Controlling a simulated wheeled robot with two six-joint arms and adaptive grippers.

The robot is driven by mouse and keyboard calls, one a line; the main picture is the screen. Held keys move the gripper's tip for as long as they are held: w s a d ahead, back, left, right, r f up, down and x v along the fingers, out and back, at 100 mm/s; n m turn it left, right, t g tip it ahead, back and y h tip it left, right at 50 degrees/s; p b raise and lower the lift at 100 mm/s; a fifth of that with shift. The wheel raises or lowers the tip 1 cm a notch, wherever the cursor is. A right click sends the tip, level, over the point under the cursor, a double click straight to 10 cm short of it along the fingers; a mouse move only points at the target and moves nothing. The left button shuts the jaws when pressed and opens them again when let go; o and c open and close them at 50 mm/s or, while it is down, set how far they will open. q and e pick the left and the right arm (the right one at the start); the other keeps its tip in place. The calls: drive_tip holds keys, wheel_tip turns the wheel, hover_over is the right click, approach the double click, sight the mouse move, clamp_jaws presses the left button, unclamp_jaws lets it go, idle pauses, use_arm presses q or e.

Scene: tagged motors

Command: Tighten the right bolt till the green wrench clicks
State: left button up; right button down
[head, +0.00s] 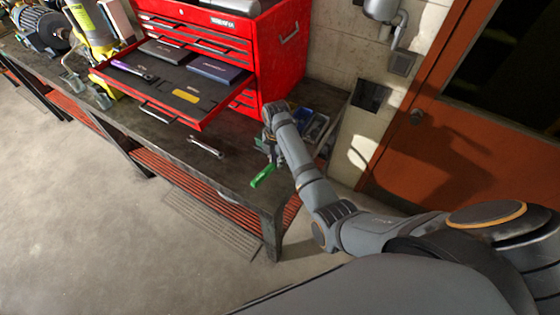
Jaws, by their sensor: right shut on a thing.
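My right gripper (264,148) is at the right end of the workbench, beyond my arm's wrist. The wrench's head is hidden by the gripper and wrist. I cannot make out the right bolt or whether the wrench sits on it. My left gripper is not in view.
A red tool chest (276,55) stands on the workbench (215,185), with an open drawer (165,85) holding tools. A loose silver wrench (206,147) lies in front. A motor (42,30) and a yellow device (92,30) are at the far left. Floor in front is clear.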

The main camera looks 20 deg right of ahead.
drive_tip(key=shift+w+a+m, duration=0.15)
drive_tip(key=shift+w+m, duration=0.2)
drive_tip(key=shift+m, duration=0.05)
drive_tip(key=shift+w+a+m+b, duration=0.15)
drive_tip(key=shift+w+a+m, duration=0.05)
drive_tip(key=shift+w+m, duration=0.4)
drive_tip(key=shift+w+a+m+b, duration=0.15)
drive_tip(key=shift+w+a+m, duration=0.05)
drive_tip(key=shift+w+m, duration=0.35)
drive_tip(key=shift+w+a+m+b, duration=0.15)
drive_tip(key=shift+w+m+b, duration=0.5)
drive_tip(key=shift+w+m, duration=0.55)
drive_tip(key=shift+s, duration=0.1)
drive_tip(key=shift+w+m+b, duration=1.05)
drive_tip(key=shift+w+m, duration=0.15)
drive_tip(key=shift+m, duration=0.05)
